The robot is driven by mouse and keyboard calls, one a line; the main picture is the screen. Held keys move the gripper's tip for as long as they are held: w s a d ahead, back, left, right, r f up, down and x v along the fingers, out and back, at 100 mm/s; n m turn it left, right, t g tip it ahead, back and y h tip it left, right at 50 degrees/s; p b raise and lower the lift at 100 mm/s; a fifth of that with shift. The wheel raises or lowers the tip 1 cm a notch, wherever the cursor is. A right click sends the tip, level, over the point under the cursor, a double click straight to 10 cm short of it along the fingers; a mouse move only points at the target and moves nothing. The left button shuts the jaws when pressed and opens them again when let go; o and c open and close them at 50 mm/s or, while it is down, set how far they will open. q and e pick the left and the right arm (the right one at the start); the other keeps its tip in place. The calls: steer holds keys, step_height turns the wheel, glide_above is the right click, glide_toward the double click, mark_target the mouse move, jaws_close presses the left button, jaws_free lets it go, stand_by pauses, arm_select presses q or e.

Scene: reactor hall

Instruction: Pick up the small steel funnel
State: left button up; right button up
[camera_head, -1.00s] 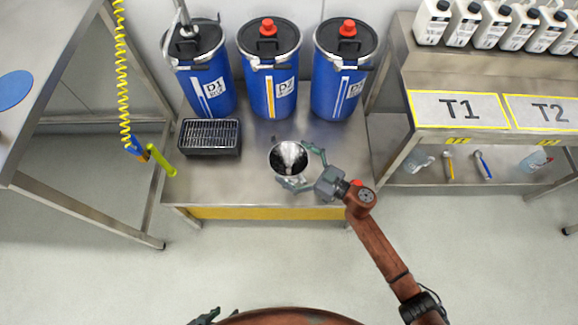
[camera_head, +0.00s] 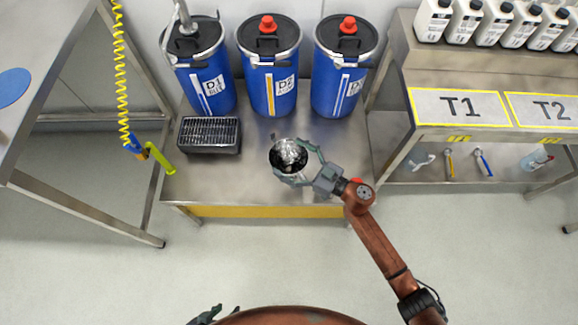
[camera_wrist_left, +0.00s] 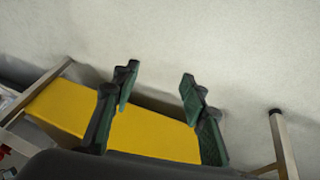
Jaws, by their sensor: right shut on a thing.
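The small steel funnel (camera_head: 289,154) is a round, shiny metal piece with a wide open mouth facing up. It is at the steel bench's front middle in the head view. My right gripper (camera_head: 294,164) reaches in from the right and is shut on the funnel, with a finger on either side of it. I cannot tell whether the funnel touches the bench. My left gripper (camera_head: 216,314) is low at the picture's bottom, far from the funnel. The left wrist view shows its two fingers (camera_wrist_left: 158,88) apart with nothing between them.
Three blue drums (camera_head: 271,85) stand along the bench's back. A black grated box (camera_head: 209,135) is left of the funnel. The steel bench (camera_head: 235,180) is bare around it. A shelf rack (camera_head: 400,145) with white bottles (camera_head: 464,22) stands right. A yellow coiled hose (camera_head: 123,75) hangs left.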

steer(key=c, duration=0.5)
arm_select(q)
steer(key=s+a+r+g+y+p, duration=0.2)
steer(key=s+a+r+g+p, duration=0.3)
steer(key=s+a+r+p, duration=0.3)
steer(key=s+a+f+p, duration=0.1)
steer(key=s+f+p, duration=0.1)
steer(key=f, duration=0.7)
steer(key=s+a+f+y+p, duration=0.1)
steer(key=s+f, duration=0.4)
steer(key=f, duration=0.5)
steer(key=shift+a+p, duration=0.55)
steer(key=shift+p, duration=0.4)
arm_select(e)
steer(key=s+d+r, duration=0.2)
steer(key=s+r, duration=1.1)
steer(key=shift+s, duration=0.4)
